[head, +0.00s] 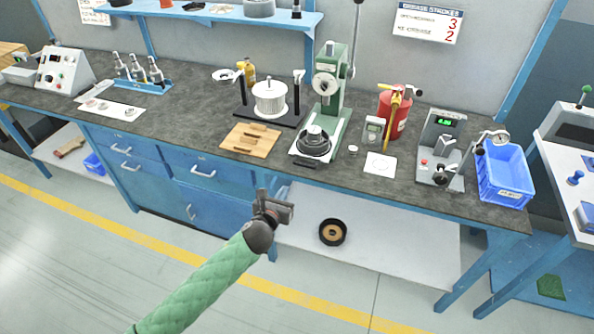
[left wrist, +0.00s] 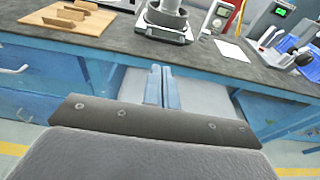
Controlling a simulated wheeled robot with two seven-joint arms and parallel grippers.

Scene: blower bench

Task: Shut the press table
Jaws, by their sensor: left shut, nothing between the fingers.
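The green arbor press (head: 331,85) stands near the middle of the bench. Its press table (head: 308,157) is a pale plate at the base, reaching towards the bench's front edge. A dark round part with a metal cup (head: 314,139) sits on it. In the left wrist view the press table (left wrist: 160,34) shows at the top, beyond the fingers. My left gripper (head: 284,203) is shut and empty. It is in front of the bench, below the top's front edge and apart from the press table. My right gripper is in neither view.
A wooden fixture (head: 250,141) lies left of the press; a white card (head: 379,165) and a red extinguisher (head: 396,112) are right of it. A blue bin (head: 503,177) stands at the right end. A black ring-shaped part (head: 332,232) lies on the lower shelf.

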